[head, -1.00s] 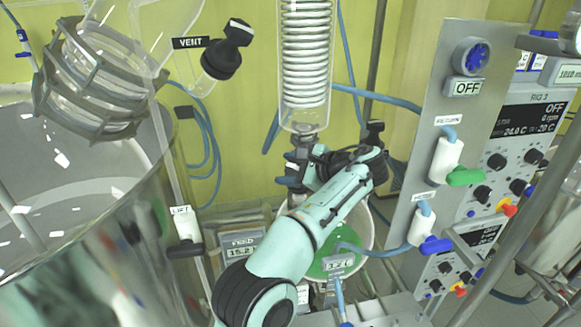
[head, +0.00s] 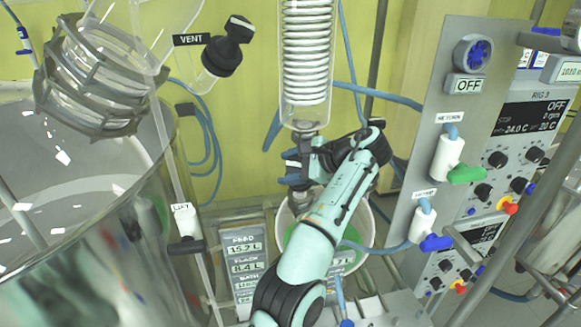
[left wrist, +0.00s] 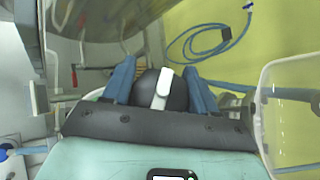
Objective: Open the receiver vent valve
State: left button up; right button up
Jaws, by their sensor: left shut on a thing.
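My left gripper (head: 289,168) is below the glass coil condenser (head: 306,60), its blue fingers spread one above the other at the dark fitting there. In the left wrist view, the blue fingers of my left gripper (left wrist: 160,85) stand on both sides of a black round knob with a white bar (left wrist: 163,88), and are shut on it. I take this to be the receiver vent valve; no label on it is readable. In the head view the knob is mostly hidden by the gripper. My right gripper is not in view.
A black-capped valve labelled VENT (head: 226,50) is at the upper left, by the large glass vessel (head: 70,230). A panel (head: 440,150) with white-bodied valves, green and blue handles, stands at right. A white tub (head: 361,215) with green contents is below my arm. Blue hoses hang behind.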

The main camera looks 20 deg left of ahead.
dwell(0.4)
pick_arm(q)
jog(key=o, duration=1)
jog(key=shift+c, duration=0.2)
jog(key=shift+s+r, duration=0.1)
jog(key=shift+r, duration=0.05)
